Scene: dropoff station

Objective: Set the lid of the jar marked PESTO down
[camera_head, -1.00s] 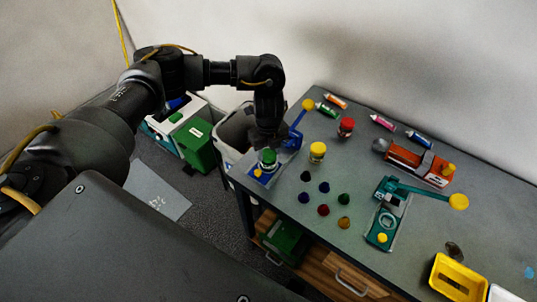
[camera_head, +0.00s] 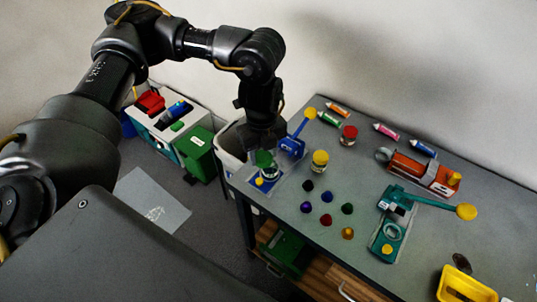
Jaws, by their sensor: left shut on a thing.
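My left gripper (camera_head: 264,148) points down at the table's near-left corner and is shut on a green lid (camera_head: 263,158). The lid is at the top of a small glass jar (camera_head: 270,173), slightly to the left of the jar's middle; I cannot tell whether they touch. The jar stands in a blue holder (camera_head: 264,184) with a yellow knob and a raised blue lever. Its marking is too small to read. The gripper hides part of the lid. My right gripper is not in view.
On the table (camera_head: 330,245) stand a yellow-lidded jar (camera_head: 320,161), a red-lidded jar (camera_head: 348,135), several small coloured cones, a teal lever press (camera_head: 390,235), an orange device (camera_head: 420,172) and a yellow tray (camera_head: 462,287). Tubes lie at the back. A grey bin (camera_head: 230,150) adjoins the left edge.

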